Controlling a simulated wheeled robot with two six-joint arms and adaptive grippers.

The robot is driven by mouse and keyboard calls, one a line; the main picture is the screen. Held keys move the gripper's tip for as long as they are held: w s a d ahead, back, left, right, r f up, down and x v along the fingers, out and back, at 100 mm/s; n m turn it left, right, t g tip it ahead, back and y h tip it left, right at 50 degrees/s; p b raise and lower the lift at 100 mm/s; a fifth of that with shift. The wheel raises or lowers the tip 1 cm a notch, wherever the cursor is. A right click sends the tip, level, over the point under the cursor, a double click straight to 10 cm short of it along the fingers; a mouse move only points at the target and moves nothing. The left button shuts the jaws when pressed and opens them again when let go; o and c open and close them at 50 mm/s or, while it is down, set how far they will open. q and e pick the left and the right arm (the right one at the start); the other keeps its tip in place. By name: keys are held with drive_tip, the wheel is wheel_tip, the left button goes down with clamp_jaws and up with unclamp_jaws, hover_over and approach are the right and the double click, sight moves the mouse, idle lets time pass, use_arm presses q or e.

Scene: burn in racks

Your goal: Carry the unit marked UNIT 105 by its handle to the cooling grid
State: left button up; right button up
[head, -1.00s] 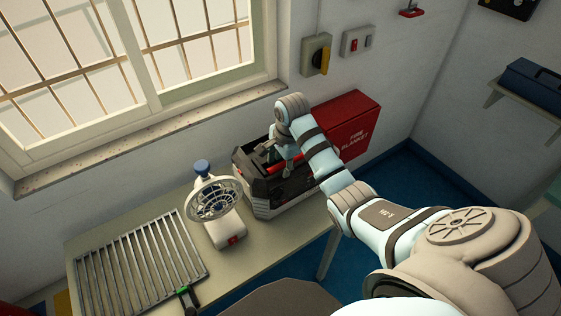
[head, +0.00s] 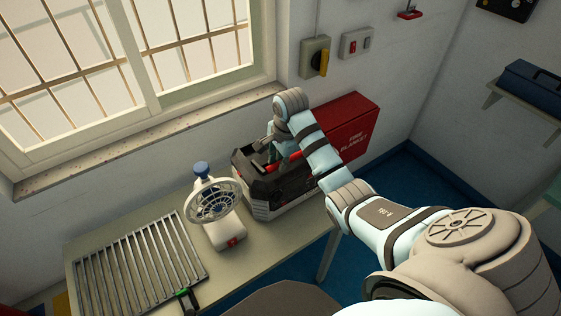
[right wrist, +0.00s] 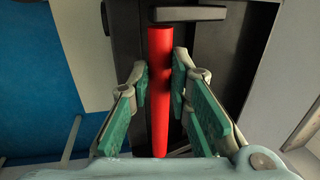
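The unit is a black and grey box (head: 277,204) with a red handle (head: 289,158) on top, on the right part of the table. Its UNIT 105 marking cannot be read. My right gripper (head: 277,153) is over the top of the unit. In the right wrist view, its teal pads (right wrist: 160,82) close in on both sides of the red handle (right wrist: 159,125) and seem to touch it. The unit appears to rest on the table. The cooling grid (head: 138,262) is a bare metal rack of bars at the table's left end.
A white fan (head: 226,230) stands between the unit and the grid. A red fire blanket box (head: 357,125) is behind the unit, to the right. A window sill (head: 150,136) runs along the wall.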

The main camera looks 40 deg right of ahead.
drive_tip(key=shift+w+r, duration=0.2)
drive_tip(key=shift+r, duration=0.35)
drive_tip(key=shift+w+r, duration=0.2)
drive_tip(key=shift+r, duration=0.3)
drive_tip(key=shift+w+r, duration=0.3)
drive_tip(key=shift+r, duration=0.1)
drive_tip(key=shift+o, duration=1.2)
drive_tip(key=shift+w+r, duration=0.5)
drive_tip(key=shift+w, duration=0.1)
drive_tip(key=shift+o, duration=1.3)
drive_tip(key=shift+w+r, duration=0.3)
drive_tip(key=shift+w, duration=0.35)
drive_tip(key=o, duration=0.4)
drive_tip(key=shift+w+r, duration=0.1)
drive_tip(key=shift+w, duration=0.6)
drive_tip(key=o, duration=0.9)
drive_tip(key=shift+w+d+f, duration=0.1)
drive_tip(key=shift+w+f, duration=0.15)
drive_tip(key=shift+w, duration=0.15)
drive_tip(key=shift+o, duration=1.2)
drive_tip(key=shift+s+r, duration=0.1)
drive_tip(key=shift+s, duration=0.05)
drive_tip(key=shift+s+r, duration=0.25)
drive_tip(key=shift+r, duration=1)
drive_tip(key=shift+s+r, duration=0.25)
drive_tip(key=shift+r, duration=0.95)
